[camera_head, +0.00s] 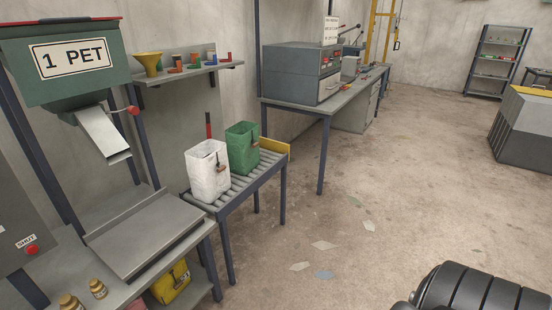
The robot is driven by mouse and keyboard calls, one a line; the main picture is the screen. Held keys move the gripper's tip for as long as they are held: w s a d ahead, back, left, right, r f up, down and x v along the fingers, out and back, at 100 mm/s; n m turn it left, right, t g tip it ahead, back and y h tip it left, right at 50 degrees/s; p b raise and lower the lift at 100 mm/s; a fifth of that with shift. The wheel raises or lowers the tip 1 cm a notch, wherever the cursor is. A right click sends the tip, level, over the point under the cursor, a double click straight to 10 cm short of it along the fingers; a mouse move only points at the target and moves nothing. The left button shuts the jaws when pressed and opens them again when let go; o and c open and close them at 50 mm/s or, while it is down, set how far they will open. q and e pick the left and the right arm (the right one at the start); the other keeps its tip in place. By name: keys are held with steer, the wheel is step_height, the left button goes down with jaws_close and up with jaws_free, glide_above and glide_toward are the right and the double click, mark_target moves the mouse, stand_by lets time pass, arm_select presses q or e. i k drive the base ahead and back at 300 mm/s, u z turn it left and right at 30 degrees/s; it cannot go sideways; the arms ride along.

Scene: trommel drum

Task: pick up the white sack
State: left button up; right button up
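The white sack (205,181) stands upright and open-topped on the near end of a roller stand (238,186). A small brown tag or clip hangs at its upper right side. A green sack (243,134) of similar shape stands just behind it to the right, also with a brown tag; the white sack hides a little of it. I cannot make out what is inside either sack. Neither of my grippers shows in the head view.
A green hopper marked "1 PET" (73,60) with a chute (103,132) is at left, above a grey bench plate (147,234). Bottles (98,288) stand on the bench. A workbench (335,100) lies behind. The floor right of the stand is open, with scattered scraps (324,245).

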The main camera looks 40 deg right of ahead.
mark_target(207, 185)
steer(key=z, duration=0.8)
steer(key=k, duration=0.25)
steer(key=z, duration=0.2)
steer(key=i, duration=0.3)
steer(key=u, duration=0.1)
